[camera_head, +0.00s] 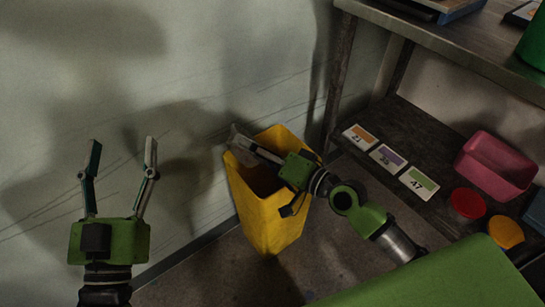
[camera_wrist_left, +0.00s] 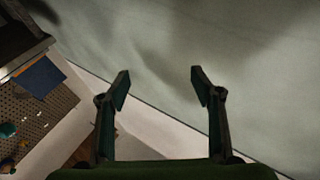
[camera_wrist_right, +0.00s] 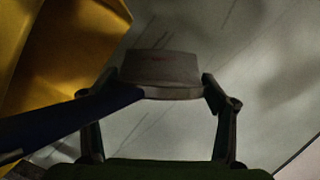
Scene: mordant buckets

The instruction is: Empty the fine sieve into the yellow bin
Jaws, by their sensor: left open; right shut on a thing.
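The yellow bin (camera_head: 266,215) stands open on the floor against the wall, and its side fills the upper left of the right wrist view (camera_wrist_right: 75,45). My right gripper (camera_head: 256,150) reaches over the bin's mouth. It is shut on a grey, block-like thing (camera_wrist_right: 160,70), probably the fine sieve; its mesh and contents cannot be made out. A dark blue bar (camera_wrist_right: 60,118) runs to it from the lower left. In the head view a pale edge (camera_head: 237,134) shows at the bin's upper left rim. My left gripper (camera_head: 122,150) is open and empty before the wall.
A shelf unit stands right, with a metal top (camera_head: 450,42). Its lower shelf holds several number cards (camera_head: 388,157), a pink tub (camera_head: 494,165), a red round thing (camera_head: 467,203) and an orange one (camera_head: 505,232). A green surface (camera_head: 440,280) lies at lower right.

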